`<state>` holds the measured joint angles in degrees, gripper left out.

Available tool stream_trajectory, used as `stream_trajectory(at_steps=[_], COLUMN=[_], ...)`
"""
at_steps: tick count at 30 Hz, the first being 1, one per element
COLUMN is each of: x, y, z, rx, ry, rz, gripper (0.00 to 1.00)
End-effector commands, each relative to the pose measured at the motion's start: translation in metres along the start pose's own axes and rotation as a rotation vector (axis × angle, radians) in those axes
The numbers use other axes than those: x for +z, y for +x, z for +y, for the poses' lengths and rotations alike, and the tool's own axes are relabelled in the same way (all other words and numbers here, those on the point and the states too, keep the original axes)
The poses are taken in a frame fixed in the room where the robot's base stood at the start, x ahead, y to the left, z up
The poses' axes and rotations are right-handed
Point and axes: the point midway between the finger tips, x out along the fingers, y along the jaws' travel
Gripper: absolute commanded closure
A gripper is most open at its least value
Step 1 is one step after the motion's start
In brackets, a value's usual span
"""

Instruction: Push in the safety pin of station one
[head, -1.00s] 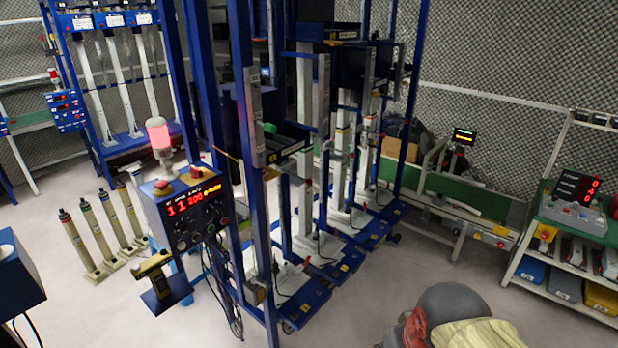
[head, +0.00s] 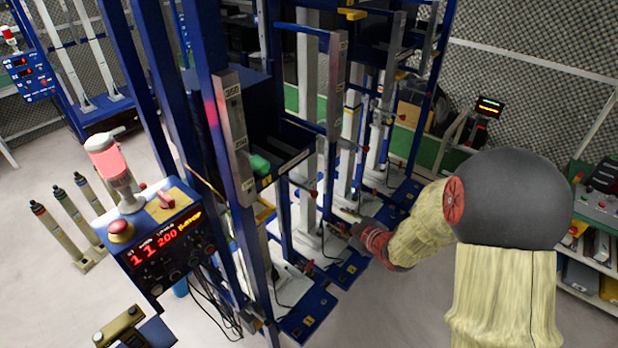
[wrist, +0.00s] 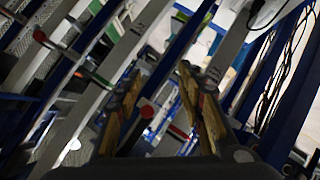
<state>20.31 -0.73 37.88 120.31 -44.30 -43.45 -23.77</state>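Station one is not clearly marked; the nearest bay of the blue rack (head: 233,130) stands beside the control box. A pin with a red knob (head: 313,194) sticks out at this bay, and the rack shows several similar small red ends. In the wrist view, a red knob (wrist: 40,35) is at upper left and another red knob (wrist: 147,111) shows between my fingers, farther off. I cannot tell which is the safety pin. My gripper (wrist: 163,72) has its tan fingers apart, with nothing held between them. In the head view it points left toward the rack's lower part.
The control box (head: 165,238), with red digits and a lit red lamp (head: 112,165), stands left of the rack. Blue uprights and hanging cables crowd the front. A green conveyor (head: 450,155) and a shelf cart (head: 590,240) are at right.

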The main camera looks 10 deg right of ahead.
Motion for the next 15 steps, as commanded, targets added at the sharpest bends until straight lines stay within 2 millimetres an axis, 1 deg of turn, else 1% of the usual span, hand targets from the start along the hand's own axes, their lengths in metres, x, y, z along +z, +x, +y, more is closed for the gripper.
stream_trajectory(at_steps=[1, 3, 6, 10, 15], x=[-0.019, -0.042, -0.061, -0.069, -0.073], y=[0.000, -0.002, -0.006, -0.003, 0.018], z=[0.007, 0.013, 0.017, 0.021, 0.021], rx=[0.018, 0.041, 0.066, 0.081, 0.080], ry=[-0.039, -0.084, -0.120, -0.145, -0.146], rz=[0.069, 0.151, 0.219, 0.245, 0.243], gripper=[0.61, 0.61, 0.61, 0.61, 0.61])
